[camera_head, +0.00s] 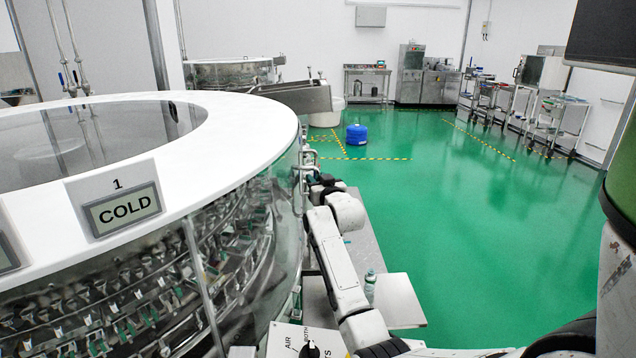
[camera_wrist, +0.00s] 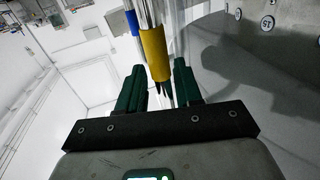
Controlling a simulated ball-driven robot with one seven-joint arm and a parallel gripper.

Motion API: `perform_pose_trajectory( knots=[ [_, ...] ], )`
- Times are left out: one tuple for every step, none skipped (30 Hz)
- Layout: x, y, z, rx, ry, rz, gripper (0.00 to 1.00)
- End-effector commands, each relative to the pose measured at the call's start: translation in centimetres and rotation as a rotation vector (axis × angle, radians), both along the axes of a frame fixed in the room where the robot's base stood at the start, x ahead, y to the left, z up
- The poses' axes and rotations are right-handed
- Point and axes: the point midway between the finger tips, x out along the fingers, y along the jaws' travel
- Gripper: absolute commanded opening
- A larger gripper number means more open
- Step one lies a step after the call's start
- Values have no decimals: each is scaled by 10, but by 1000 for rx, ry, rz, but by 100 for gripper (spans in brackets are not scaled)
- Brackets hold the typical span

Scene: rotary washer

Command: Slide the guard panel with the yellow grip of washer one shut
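Washer one is the large round machine at left in the head view, with a white top ring (camera_head: 235,130) and a sign (camera_head: 118,198) reading "1 COLD". Its clear curved guard panels (camera_head: 262,215) show rows of holders behind them. In the wrist view, the yellow grip (camera_wrist: 155,54) is a sleeve on a metal bar. My gripper (camera_wrist: 160,68) has its green fingers apart, one on each side of the yellow grip's lower end. I cannot tell whether either finger touches it. In the head view, my gripper (camera_head: 319,182) is at the washer's right side, with the grip hidden.
A blue grip (camera_wrist: 132,23) is just left of the yellow one. A steel table (camera_head: 368,240) with a bottle (camera_head: 369,286) stands beside the washer, close to my arm. A control panel with a knob (camera_head: 309,350) is in front. Green floor (camera_head: 450,210) lies open at right.

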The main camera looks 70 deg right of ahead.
Motion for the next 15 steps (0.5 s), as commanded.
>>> perform_pose_trajectory(
  knots=[
    [-1, 1, 0, 0, 0, 0, 35],
    [-1, 1, 0, 0, 0, 0, 35],
    [-3, 3, 0, -1, -1, 0, 35],
    [-4, 5, 0, 0, 0, 0, 35],
    [-6, 7, -1, 1, 1, 0, 35],
    [-9, 10, -1, 0, 0, -1, 35],
    [-11, 13, -1, 0, 0, -1, 35],
    [-14, 16, -1, -1, -1, -1, 35],
    [-18, 22, -1, 0, 0, -1, 35],
    [-21, 25, -1, 0, 0, -1, 35],
    [-25, 30, -2, 0, 0, -1, 35],
    [-29, 35, -1, 0, 0, -1, 35],
    [-33, 40, -2, 0, 0, -1, 35],
    [-36, 44, -1, 0, 0, -1, 35],
    [-41, 49, -2, 1, 1, -1, 35]
  ],
)
